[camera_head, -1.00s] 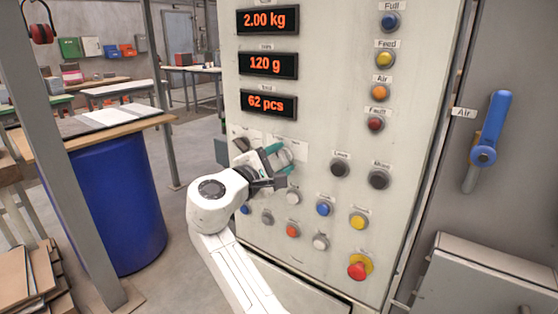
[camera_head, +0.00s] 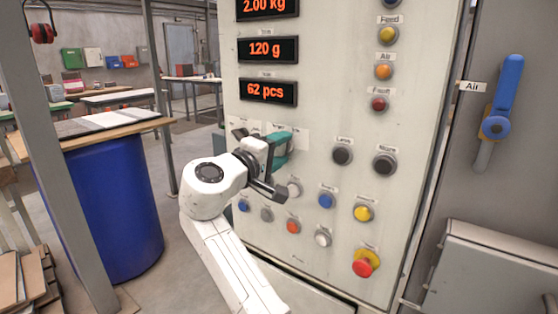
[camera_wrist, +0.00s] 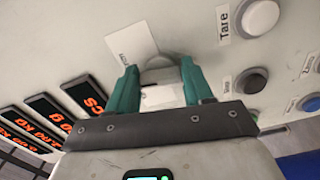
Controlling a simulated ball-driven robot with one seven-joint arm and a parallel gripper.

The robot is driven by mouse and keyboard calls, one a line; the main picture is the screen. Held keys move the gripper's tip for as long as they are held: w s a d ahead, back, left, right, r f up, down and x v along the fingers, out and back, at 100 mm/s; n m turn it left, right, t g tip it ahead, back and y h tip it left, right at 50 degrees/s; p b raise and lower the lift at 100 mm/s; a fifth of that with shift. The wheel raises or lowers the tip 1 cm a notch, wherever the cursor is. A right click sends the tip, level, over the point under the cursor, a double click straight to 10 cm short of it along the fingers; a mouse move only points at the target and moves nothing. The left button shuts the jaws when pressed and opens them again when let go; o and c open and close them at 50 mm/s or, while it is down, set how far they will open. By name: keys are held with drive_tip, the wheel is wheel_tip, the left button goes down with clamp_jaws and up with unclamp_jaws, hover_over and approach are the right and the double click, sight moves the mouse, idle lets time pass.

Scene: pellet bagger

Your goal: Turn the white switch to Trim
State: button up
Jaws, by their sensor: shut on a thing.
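The white switch (camera_wrist: 162,94) sits between the two teal fingers of my gripper (camera_wrist: 160,76) in the wrist view, with a round grey base behind it. My gripper is shut on it. In the head view my gripper (camera_head: 282,149) is against the panel, below the lowest display, and hides the switch. A white label card (camera_wrist: 130,48) shows beside the switch in the wrist view; most of it is covered or too small to read. I cannot tell which label the switch points at.
The pale panel (camera_head: 325,260) holds several buttons close below my gripper, including a white one (camera_head: 293,188) and a blue one (camera_head: 325,201). Black knobs (camera_head: 342,155) lie to the right. A red emergency-style button (camera_head: 364,264) is lower right. A blue barrel (camera_head: 115,205) stands left.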

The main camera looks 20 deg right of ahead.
drive_tip(key=shift+f+m+b, duration=0.15)
drive_tip(key=shift+m+b, duration=0.55)
drive_tip(key=shift+m, duration=0.25)
drive_tip(key=shift+f+m+b, duration=0.15)
drive_tip(key=shift+m+b, duration=0.55)
drive_tip(key=shift+m, duration=0.25)
drive_tip(key=o, duration=1)
drive_tip(key=shift+r, duration=0.15)
drive_tip(key=shift+o, duration=0.2)
drive_tip(key=v, duration=1)
drive_tip(key=shift+s+a, duration=0.2)
drive_tip(key=shift+a, duration=0.15)
